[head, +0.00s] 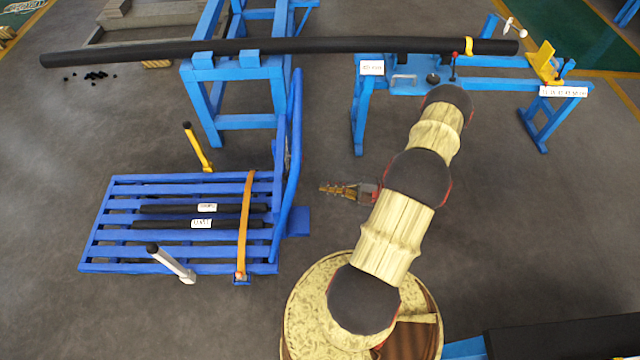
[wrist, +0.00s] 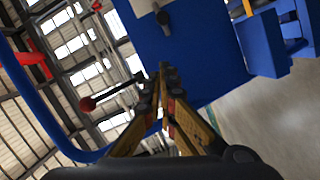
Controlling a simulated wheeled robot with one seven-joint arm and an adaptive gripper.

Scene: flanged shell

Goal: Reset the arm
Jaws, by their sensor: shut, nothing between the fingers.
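My arm rises from my round base at the lower middle of the head view and bends up to the right. My gripper (head: 325,188) sticks out to the left from the arm, over open grey floor between the blue cart and the blue workbench. Its fingers are closed together and hold nothing. In the wrist view the fingertips (wrist: 168,68) meet in front of a blue panel (wrist: 200,45). They look free of contact, though the distance to the panel is hard to tell.
A long black pipe (head: 300,46) lies across blue stands at the back. A blue slatted cart (head: 100,222) with dark bars and an orange strap (head: 245,215) stands at left. Yellow (head: 198,150) and white (head: 172,264) posts stand beside it. A lever with a red knob (wrist: 88,104) shows in the wrist view.

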